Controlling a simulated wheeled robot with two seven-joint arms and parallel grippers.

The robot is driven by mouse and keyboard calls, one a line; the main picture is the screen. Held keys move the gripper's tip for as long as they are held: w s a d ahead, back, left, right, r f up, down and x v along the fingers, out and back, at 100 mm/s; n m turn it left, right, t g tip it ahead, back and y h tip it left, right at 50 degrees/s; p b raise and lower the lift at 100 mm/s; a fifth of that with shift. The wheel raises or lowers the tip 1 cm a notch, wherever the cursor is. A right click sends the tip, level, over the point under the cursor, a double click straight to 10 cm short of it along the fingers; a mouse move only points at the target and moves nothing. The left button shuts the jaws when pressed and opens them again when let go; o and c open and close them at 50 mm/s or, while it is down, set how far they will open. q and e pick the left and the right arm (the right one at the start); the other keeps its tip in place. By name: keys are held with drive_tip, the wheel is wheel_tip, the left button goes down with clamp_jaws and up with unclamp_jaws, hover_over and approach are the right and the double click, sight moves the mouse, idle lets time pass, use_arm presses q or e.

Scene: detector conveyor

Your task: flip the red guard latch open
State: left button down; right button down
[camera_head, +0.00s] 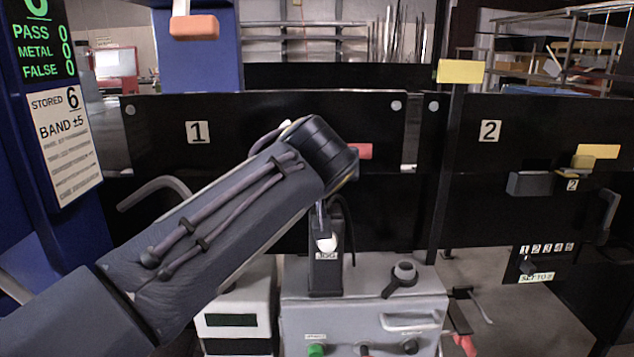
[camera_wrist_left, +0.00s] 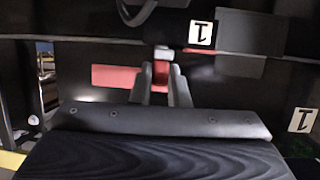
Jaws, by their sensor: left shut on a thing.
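The red guard latch (camera_wrist_left: 161,73) shows in the left wrist view, with a small upright red part between the two grey fingers of my left gripper (camera_wrist_left: 162,80). The gripper is shut on it. A pale grey piece tops this part, and a flat red piece extends to the left behind the fingers. In the head view a bit of red (camera_head: 364,151) shows just right of my dark left wrist, against the black panel (camera_head: 250,105) marked 1. The wrist hides the fingers and most of the latch there. My right gripper is in neither view.
A grey control box (camera_head: 365,290) with knobs and an upright JOG post stands below my wrist. A black post (camera_head: 443,170) with a yellow top separates panel 1 from panel 2 (camera_head: 515,110). A blue cabinet with a PASS/METAL/FALSE display (camera_head: 40,45) stands left.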

use_arm(q)
drive_tip(key=shift+d+f+n+y, duration=0.1)
drive_tip(key=shift+d+n+y, duration=0.1)
drive_tip(key=shift+n+y, duration=0.35)
drive_tip(key=shift+b, duration=0.3)
drive_tip(key=c, duration=1.7)
unclamp_jaws()
drive_tip(key=b+v, duration=0.1)
drive_tip(key=v, duration=0.6)
drive_tip(key=shift+s, duration=0.35)
